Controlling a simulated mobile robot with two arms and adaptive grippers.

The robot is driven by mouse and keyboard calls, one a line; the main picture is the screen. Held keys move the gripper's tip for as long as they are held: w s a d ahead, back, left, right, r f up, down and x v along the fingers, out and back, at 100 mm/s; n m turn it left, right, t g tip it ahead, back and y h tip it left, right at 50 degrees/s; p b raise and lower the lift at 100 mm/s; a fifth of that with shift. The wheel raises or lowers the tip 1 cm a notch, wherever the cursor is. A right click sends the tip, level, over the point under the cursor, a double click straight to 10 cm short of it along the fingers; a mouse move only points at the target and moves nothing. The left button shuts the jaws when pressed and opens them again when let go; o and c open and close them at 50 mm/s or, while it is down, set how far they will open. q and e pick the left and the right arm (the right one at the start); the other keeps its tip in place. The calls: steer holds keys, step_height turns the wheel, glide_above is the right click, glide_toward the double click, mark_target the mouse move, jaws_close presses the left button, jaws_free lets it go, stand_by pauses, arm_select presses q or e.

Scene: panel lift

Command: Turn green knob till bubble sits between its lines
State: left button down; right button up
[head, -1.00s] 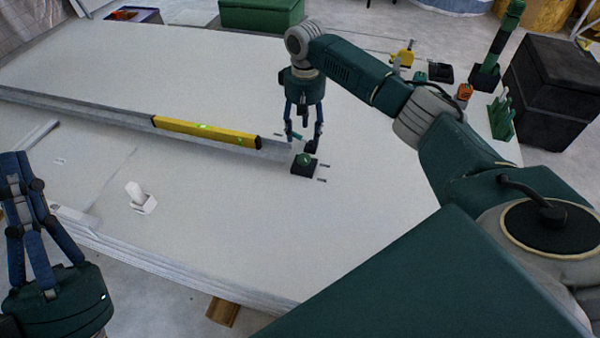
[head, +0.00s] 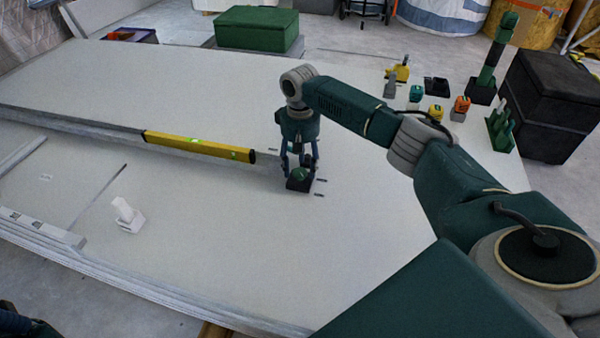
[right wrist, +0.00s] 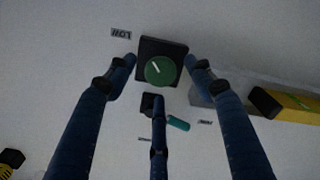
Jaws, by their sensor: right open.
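The green knob (head: 298,177) sits on a small black box on the white panel. In the right wrist view the knob (right wrist: 160,70) is round, with a white pointer line slanting across it. My right gripper (head: 299,165) is open, pointing down at the knob, with its fingers spread around the box; contact cannot be told. The yellow spirit level (head: 215,149) lies left of the knob, with a bright green vial. The bubble and its lines are too small to make out. A dark part of my left gripper (head: 18,322) shows at the bottom left corner; its fingers are cut off.
A label reading LOW (right wrist: 121,33) is beside the knob box. A teal piece (right wrist: 178,123) lies near my fingers. A white block (head: 128,216) stands at front left. Several small coloured devices and a black crate (head: 553,95) are at right. The panel's front middle is clear.

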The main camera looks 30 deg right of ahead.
steer(key=shift+f, duration=0.7)
steer(key=c, duration=1.2)
